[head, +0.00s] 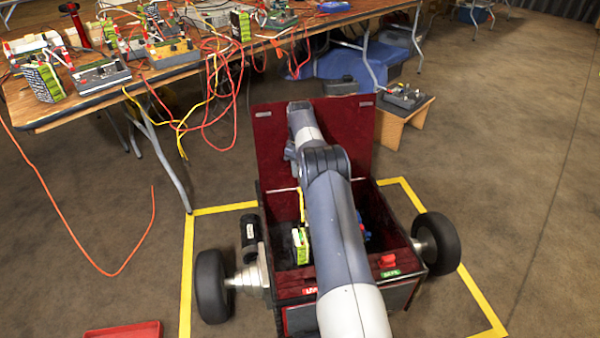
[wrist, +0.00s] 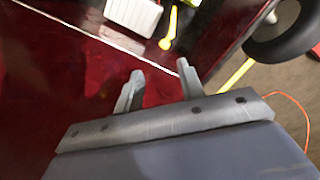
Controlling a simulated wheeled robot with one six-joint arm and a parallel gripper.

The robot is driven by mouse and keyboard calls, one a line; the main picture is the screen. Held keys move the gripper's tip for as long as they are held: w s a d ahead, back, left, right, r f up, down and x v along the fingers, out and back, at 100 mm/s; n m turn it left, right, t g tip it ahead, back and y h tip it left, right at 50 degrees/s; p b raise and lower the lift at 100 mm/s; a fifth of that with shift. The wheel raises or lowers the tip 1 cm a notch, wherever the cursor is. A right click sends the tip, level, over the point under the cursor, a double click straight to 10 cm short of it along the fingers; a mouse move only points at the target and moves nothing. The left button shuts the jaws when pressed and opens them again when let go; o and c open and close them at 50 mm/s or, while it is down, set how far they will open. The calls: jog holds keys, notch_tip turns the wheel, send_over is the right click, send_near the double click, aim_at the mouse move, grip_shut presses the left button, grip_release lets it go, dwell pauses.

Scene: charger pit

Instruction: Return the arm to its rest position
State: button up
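My arm reaches forward over a dark red wheeled box (head: 285,292) in the head view. It hides part of the box's inside. The box's lid (head: 270,150) stands raised at the back. My gripper (wrist: 160,70) shows in the wrist view with its two fingers apart and nothing between them. Dark red surface of the box lies behind the fingers. I cannot make out the fingers in the head view. A green and white battery-like block (head: 301,246) stands inside the box, left of my arm. In the wrist view a white block (wrist: 133,14) and a yellow piece (wrist: 169,30) lie beyond the fingers.
A wheel (head: 212,287) sticks out on the left and another wheel (head: 437,243) on the right. Yellow tape (head: 187,270) frames the box on the floor. A cluttered table (head: 95,100) with hanging cables stands behind left. A wooden stool (head: 392,128) stands behind right. The right floor is clear.

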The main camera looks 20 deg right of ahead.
jog(key=shift+r, duration=0.25)
jog(key=f+b, duration=0.1)
jog(key=f, duration=0.4)
jog(key=f+b, duration=0.2)
jog(key=f, duration=0.3)
jog(key=shift+s+a+f+b, duration=0.15)
jog(key=shift+a+f+b, duration=0.05)
jog(key=shift+b, duration=0.1)
jog(key=shift+f, duration=0.1)
